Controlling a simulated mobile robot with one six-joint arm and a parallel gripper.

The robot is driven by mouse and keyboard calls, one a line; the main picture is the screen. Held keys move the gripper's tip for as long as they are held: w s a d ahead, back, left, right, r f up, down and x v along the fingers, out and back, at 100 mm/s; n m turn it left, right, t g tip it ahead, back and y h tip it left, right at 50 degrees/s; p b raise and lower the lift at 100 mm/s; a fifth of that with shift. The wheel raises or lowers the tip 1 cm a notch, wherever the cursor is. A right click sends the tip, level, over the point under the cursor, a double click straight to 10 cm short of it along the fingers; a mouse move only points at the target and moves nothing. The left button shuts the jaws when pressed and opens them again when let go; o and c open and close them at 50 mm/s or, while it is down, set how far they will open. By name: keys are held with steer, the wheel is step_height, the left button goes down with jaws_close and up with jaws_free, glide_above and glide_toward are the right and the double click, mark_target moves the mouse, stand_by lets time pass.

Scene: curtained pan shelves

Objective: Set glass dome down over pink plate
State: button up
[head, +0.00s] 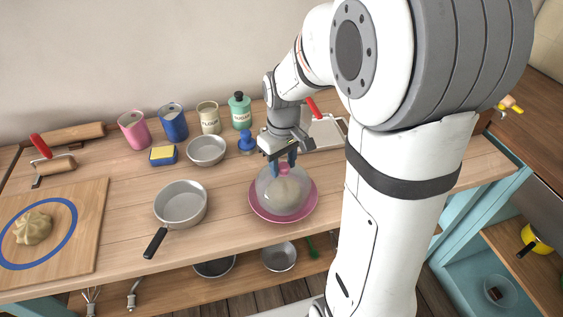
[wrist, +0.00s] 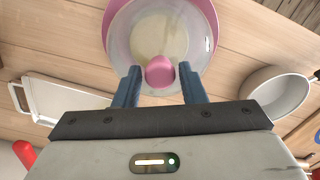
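The clear glass dome (head: 266,187) stands upright over the pink plate (head: 306,208), with a pale lump of dough (head: 286,195) visible inside it. The plate's pink rim shows around the dome. In the wrist view the dome (wrist: 124,46) and plate (wrist: 209,12) fill the top centre. My gripper (head: 282,161) is just above the dome, pointing down. Its blue fingers are apart, one on each side of the dome's pink knob (wrist: 160,72). Narrow gaps show between knob and fingers, so my gripper (wrist: 160,80) looks open.
A grey pan (head: 181,203) sits left of the plate, with a metal bowl (head: 207,150) behind it. A blue stamp-like object (head: 247,142) and white tray (head: 325,134) stand behind the plate. A cutting board (head: 82,235) lies at far left.

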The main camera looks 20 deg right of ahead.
steer(key=shift+o, duration=1)
step_height(320, 180, up, 12)
steer(key=s+f+m+t, duration=0.3)
steer(key=s+m, duration=0.1)
steer(key=s, duration=1)
steer(key=shift+s, duration=0.25)
